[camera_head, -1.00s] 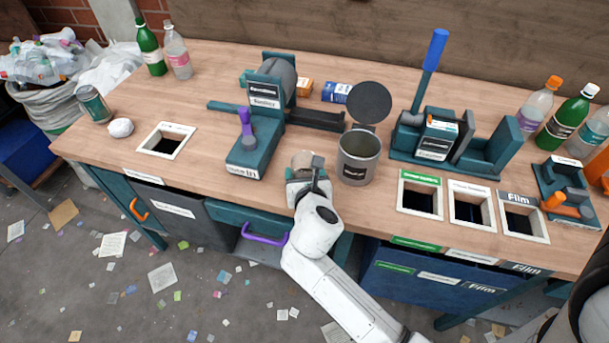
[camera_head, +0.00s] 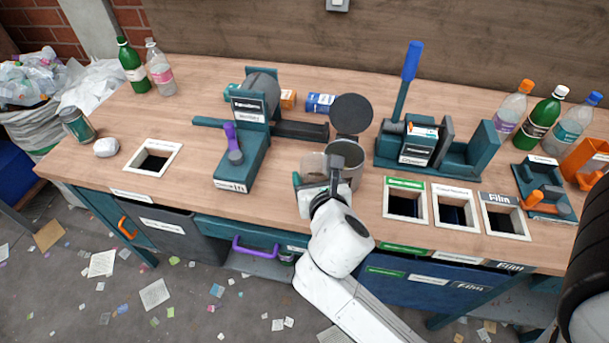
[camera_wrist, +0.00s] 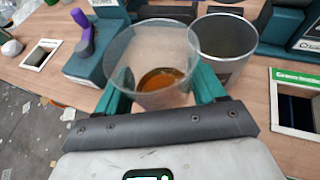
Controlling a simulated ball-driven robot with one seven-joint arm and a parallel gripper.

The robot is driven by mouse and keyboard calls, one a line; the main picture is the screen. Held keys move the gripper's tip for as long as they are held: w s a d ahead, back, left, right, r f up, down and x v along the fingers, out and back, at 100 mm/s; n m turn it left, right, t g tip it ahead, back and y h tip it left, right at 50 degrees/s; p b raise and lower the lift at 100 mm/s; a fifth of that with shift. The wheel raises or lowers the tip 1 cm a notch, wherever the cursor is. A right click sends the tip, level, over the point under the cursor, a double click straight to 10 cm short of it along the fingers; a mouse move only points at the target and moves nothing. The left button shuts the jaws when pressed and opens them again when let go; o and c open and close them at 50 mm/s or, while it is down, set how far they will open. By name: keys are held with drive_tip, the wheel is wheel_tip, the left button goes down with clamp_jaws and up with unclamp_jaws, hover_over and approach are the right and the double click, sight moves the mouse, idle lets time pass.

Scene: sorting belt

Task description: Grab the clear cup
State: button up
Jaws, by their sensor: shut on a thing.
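The clear cup (camera_wrist: 150,50) is between the two green fingers of my gripper (camera_wrist: 168,88) in the wrist view. It is see-through and upright, with some amber liquid at its bottom. The fingers are shut on its sides. In the head view, the cup (camera_head: 312,163) shows faintly above my gripper (camera_head: 318,184), partly hidden by it. The cup is just left of the grey metal canister; whether they touch, or whether the cup is off the table, I cannot tell.
The open grey canister (camera_head: 347,150) stands close on the right. A green press with a purple handle (camera_head: 233,143) is to the left. Square bin openings (camera_head: 405,205) lie to the right, another (camera_head: 154,158) at the far left. Bottles (camera_head: 538,124) stand at the back right.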

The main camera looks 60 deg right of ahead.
drive_tip(key=s+a+r, duration=0.1)
drive_tip(key=s+r, duration=0.2)
drive_tip(key=s, duration=0.3)
drive_tip(key=shift+s, duration=0.35)
